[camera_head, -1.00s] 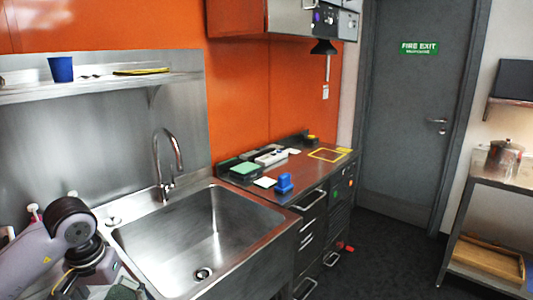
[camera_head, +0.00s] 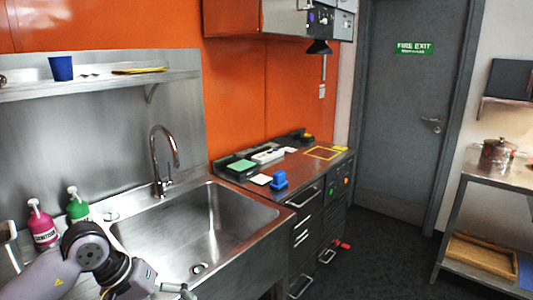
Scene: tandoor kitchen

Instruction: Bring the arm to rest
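My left arm (camera_head: 88,247) comes in from the lower left, a grey-purple link with a dark round joint in front of the sink's left edge. Its wrist end (camera_head: 135,280) is cut off by the bottom edge of the view. The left gripper's fingers are not clearly shown, so I cannot tell whether they are open or shut. My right arm and gripper are out of view.
An empty steel sink (camera_head: 205,235) with a tap (camera_head: 160,160) lies beside my arm. A pink bottle (camera_head: 42,226) and a green bottle (camera_head: 77,207) stand behind the arm. The counter (camera_head: 290,190) holds a blue item (camera_head: 279,180). Dark floor (camera_head: 385,250) is clear at right.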

